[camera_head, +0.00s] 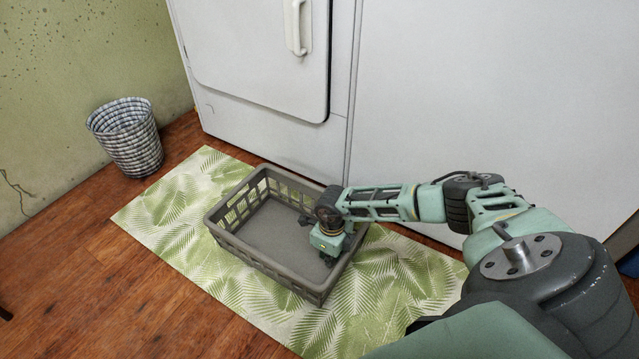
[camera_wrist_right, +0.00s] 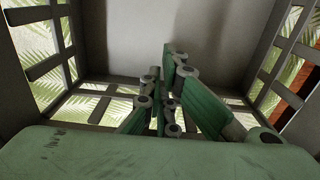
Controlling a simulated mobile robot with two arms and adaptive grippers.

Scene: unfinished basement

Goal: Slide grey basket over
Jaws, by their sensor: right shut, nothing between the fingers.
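The grey basket (camera_head: 258,262) is an empty rectangular crate with slotted walls, standing upright on a leaf-patterned mat. My right gripper (camera_head: 328,258) is inside the basket near its right end, pointing down, with the wrist above the rim. In the right wrist view the gripper's fingers (camera_wrist_right: 160,115) are shut with nothing between them. The basket's slotted walls (camera_wrist_right: 45,70) show on both sides there. Whether the fingers touch the basket's floor or wall I cannot tell. My left gripper is not in view.
The green and white leaf mat (camera_head: 180,205) lies on a wooden floor (camera_head: 90,270). A white appliance (camera_head: 270,70) stands close behind the basket. A checkered woven bin (camera_head: 128,140) stands at the left by the wall. The mat left of the basket is clear.

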